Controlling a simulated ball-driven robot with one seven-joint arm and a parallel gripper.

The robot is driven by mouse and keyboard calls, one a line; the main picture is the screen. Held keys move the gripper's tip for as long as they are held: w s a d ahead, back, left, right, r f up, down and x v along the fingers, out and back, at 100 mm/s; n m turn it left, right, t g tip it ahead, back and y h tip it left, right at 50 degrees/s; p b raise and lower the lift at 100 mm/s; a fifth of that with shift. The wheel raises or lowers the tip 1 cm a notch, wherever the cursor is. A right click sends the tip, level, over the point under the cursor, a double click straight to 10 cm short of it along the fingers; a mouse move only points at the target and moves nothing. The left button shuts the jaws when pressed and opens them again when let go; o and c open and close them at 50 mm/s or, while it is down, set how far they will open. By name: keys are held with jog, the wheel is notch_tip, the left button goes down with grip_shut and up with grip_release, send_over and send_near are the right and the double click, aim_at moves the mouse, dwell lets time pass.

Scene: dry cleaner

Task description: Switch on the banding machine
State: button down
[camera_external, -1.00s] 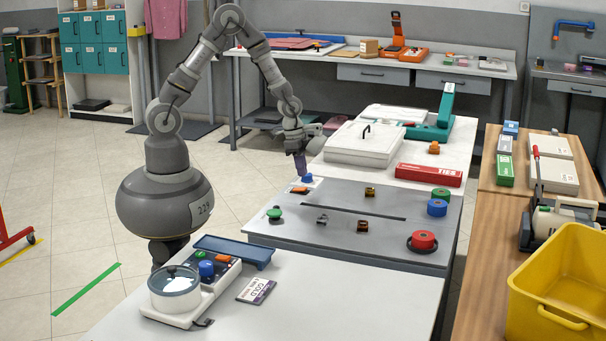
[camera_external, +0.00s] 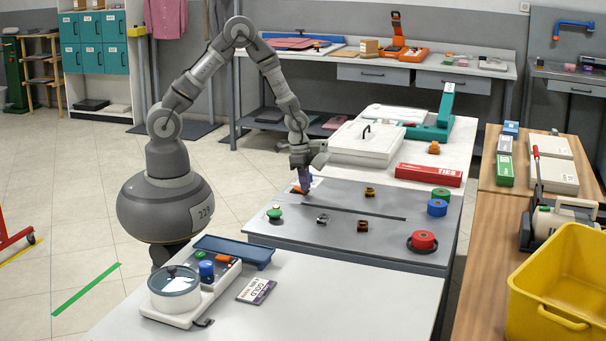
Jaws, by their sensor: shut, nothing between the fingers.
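The grey table-like machine (camera_external: 345,228) with a long slot in its top stands in the middle; I take it to be the banding machine. On its left edge sit a green mushroom button (camera_external: 274,213), an orange switch (camera_external: 296,190) and a blue knob (camera_external: 310,178). My gripper (camera_external: 305,190) is shut and empty, pointing down. Its tip is low, right beside the orange switch and in front of the blue knob, partly hiding both. I cannot tell whether it touches the switch, or which position the switch is in.
Small brackets (camera_external: 363,226) and a red knob (camera_external: 422,240) stand on the grey top. A red box (camera_external: 429,175) and a white case (camera_external: 364,144) lie on the white table behind. A device with a round pot (camera_external: 175,290) stands in front. A yellow crate (camera_external: 560,285) is at right.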

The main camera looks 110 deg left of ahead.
jog(key=shift+s+r, duration=0.1)
jog(key=shift+s, duration=0.15)
jog(key=shift+s+r, duration=0.2)
jog(key=shift+s, duration=0.35)
notch_tip(320, 180, up, 14)
jog(key=w+p, duration=0.2)
jog(key=p, duration=0.5)
jog(key=shift+w+f, duration=0.15)
jog(key=shift+w, duration=0.2)
